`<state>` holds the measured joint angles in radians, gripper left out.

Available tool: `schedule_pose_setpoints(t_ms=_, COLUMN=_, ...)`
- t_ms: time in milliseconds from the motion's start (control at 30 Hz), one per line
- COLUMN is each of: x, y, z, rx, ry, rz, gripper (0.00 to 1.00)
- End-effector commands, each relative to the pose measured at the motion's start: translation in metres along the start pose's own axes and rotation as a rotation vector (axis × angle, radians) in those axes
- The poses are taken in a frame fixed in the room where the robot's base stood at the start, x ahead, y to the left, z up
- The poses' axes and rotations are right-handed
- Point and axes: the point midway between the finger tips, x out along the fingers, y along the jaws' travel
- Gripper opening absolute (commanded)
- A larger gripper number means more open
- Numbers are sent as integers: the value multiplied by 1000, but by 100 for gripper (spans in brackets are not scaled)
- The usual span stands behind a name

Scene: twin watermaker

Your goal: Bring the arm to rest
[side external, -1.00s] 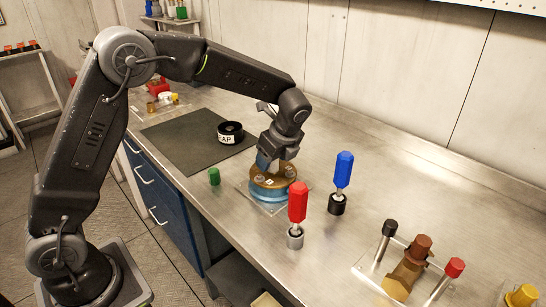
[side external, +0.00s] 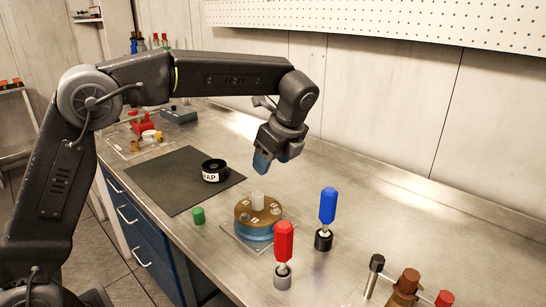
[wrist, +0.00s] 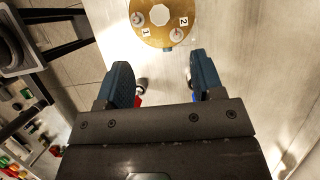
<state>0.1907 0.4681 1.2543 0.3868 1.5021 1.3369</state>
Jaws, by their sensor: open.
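My gripper (side external: 268,158) is raised in the air above the bench, higher than the brass-topped round fixture (side external: 257,214) with the blue base. In the wrist view my gripper (wrist: 160,80) has its two blue fingers spread wide with nothing between them. The fixture's brass top (wrist: 160,20) shows beyond the fingertips, with labels 1 and 2 and a pale knob in its middle. My gripper is clear of the fixture.
A red-handled tool (side external: 284,243) and a blue-handled tool (side external: 328,207) stand upright right of the fixture. A green cap (side external: 198,215) lies left of it. A black ring labelled AP (side external: 214,171) sits on the dark mat (side external: 165,178). The bench's back right is clear.

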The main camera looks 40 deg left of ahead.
Motion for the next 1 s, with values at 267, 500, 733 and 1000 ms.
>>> schedule_pose_setpoints(t_ms=267, x=-6, y=0, z=0, rx=0, ry=0, rz=1, gripper=61)
schedule_pose_setpoints(t_ms=500, x=-9, y=4, z=3, rx=-21, ry=8, rz=-6, gripper=61)
schedule_pose_setpoints(t_ms=733, x=-30, y=54, z=25, rx=-308, ry=111, rz=-72, gripper=61)
schedule_pose_setpoints(t_ms=1000, x=-38, y=147, z=40, rx=-830, ry=324, rz=-130, gripper=61)
